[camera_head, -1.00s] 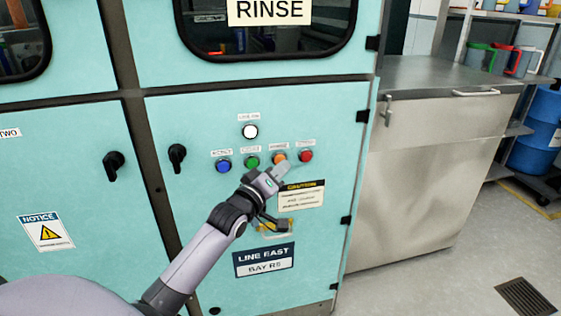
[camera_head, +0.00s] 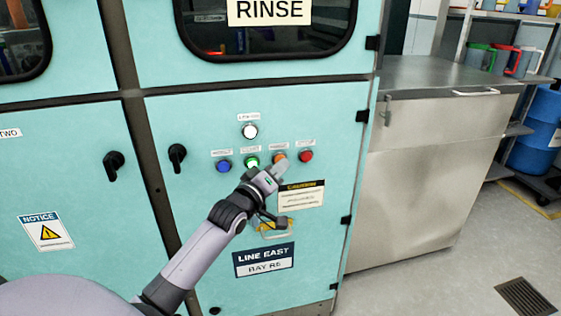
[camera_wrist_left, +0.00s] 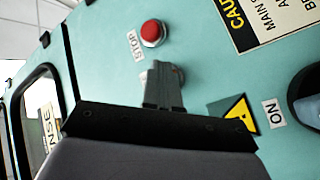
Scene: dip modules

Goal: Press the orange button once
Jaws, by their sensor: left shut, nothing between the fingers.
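The orange button (camera_head: 279,156) is in the row of buttons on the teal cabinet door, between the green button (camera_head: 252,163) and the red button (camera_head: 306,156). My left gripper (camera_head: 281,169) is shut and empty, with its fingertips just below the orange button or overlapping its lower edge. In the left wrist view the shut fingers (camera_wrist_left: 162,85) point at the panel and hide most or all of the orange button. I cannot tell whether the tips touch it. The red button (camera_wrist_left: 153,33) with its STOP label shows clear of the fingers. My right gripper is not in view.
A blue button (camera_head: 223,166) sits left of the green one, and a white lamp (camera_head: 250,131) is above. A black knob (camera_head: 177,156) is to the left. A caution label (camera_head: 301,195) is below the row. A steel cabinet (camera_head: 430,170) stands to the right.

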